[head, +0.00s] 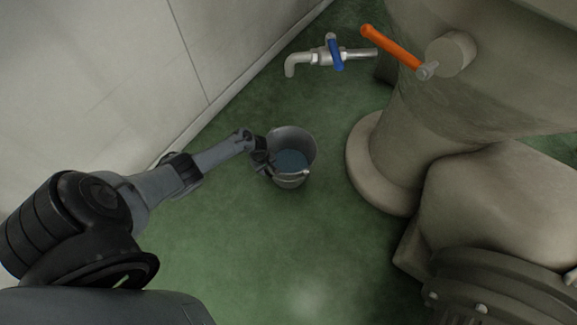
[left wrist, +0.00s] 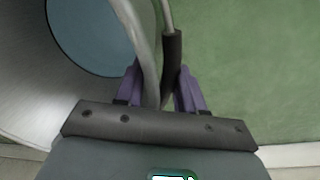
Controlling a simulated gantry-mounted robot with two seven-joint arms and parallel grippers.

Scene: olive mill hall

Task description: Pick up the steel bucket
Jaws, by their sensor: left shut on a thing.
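The steel bucket (head: 292,138) is in the middle of the head view, below the tap, with a flat blue-grey surface like water inside. Its wire handle hangs to the near side. My left gripper (head: 262,159) reaches it from the left and is shut at its left rim. In the left wrist view the bucket (left wrist: 22,92) fills the left side. Its rim and the dark handle grip (left wrist: 172,62) both run between the purple fingers of my left gripper (left wrist: 160,84). I cannot tell whether the bucket touches the floor. My right gripper is not in view.
A steel tap (head: 303,59) with a blue lever (head: 335,53) juts out above the bucket. An orange-handled lever (head: 392,48) is further right. A large beige machine (head: 405,140) stands close on the right. A pale wall (head: 90,80) bounds the left. Green floor (head: 270,260) is clear in front.

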